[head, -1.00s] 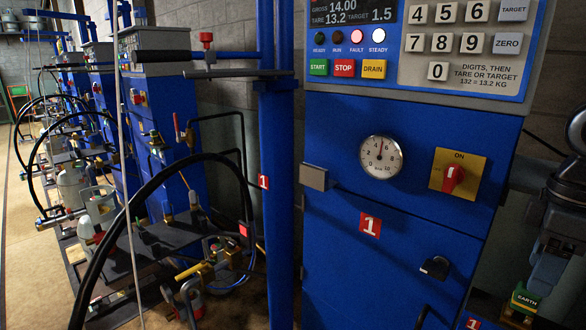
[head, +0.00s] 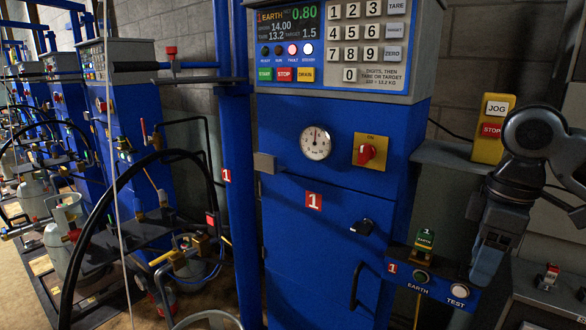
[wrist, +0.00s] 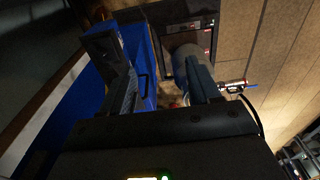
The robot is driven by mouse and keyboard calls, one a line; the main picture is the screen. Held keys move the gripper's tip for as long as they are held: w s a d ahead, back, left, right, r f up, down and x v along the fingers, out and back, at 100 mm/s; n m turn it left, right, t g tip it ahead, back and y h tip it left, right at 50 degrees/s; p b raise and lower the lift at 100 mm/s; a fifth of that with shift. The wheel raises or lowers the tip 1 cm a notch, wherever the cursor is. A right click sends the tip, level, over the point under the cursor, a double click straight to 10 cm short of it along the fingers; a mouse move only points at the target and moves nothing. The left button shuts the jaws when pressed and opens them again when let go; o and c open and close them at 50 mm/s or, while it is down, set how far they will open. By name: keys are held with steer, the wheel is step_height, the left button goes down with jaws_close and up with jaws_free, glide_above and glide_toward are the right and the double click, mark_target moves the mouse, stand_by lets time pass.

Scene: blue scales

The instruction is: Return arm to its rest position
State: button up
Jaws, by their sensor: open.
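My arm is at the right of the head view, in front of the shelf beside the blue scale cabinet (head: 330,240). Its dark gripper hangs downward close to the EARTH/TEST box (head: 440,291), and the fingertips are not clear there. In the wrist view my gripper (wrist: 145,50) has its two fingers apart with nothing between them. The cabinet's display (head: 288,25) reads EARTH, NET 0.80, gross 14.00, tare 13.2, target 1.5. The FAULT and STEADY lamps look lit. The red switch (head: 367,152) is on the cabinet front.
A yellow JOG/STOP box (head: 493,129) stands on the shelf right of the cabinet. Gas cylinders (head: 65,215) and black hoses (head: 100,220) fill the left. A grey panel (head: 540,305) is at lower right.

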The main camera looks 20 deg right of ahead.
steer(key=w+a+f+m+t+y, duration=0.1)
steer(key=w+a+m+t+y, duration=0.2)
steer(key=a, duration=0.7)
steer(key=w+a+m+t+y, duration=0.1)
steer(key=w+a+t+y, duration=0.1)
steer(key=a+t, duration=0.6)
steer(key=w+a+f+m+t+y, duration=0.1)
steer(key=w+a+m+t+y, duration=0.15)
steer(key=a, duration=0.95)
steer(key=s+d+f+m+h, duration=0.1)
steer(key=s+f+m+h, duration=0.1)
steer(key=s+f, duration=0.35)
steer(key=s+d+f+m+t+h, duration=0.1)
steer(key=s+f+m+h, duration=0.15)
steer(key=s, duration=0.55)
steer(key=s+d+f+m+h, duration=0.2)
steer(key=s+f+h, duration=0.15)
steer(key=s, duration=0.35)
steer(key=s+d+r+n, duration=0.1)
steer(key=s+d+n, duration=0.1)
steer(key=s, duration=0.7)
steer(key=s+d+r+n, duration=0.1)
steer(key=s+d+n, duration=0.2)
steer(key=s, duration=0.6)
steer(key=shift+s+d, duration=0.3)
steer(key=shift+d, duration=0.5)
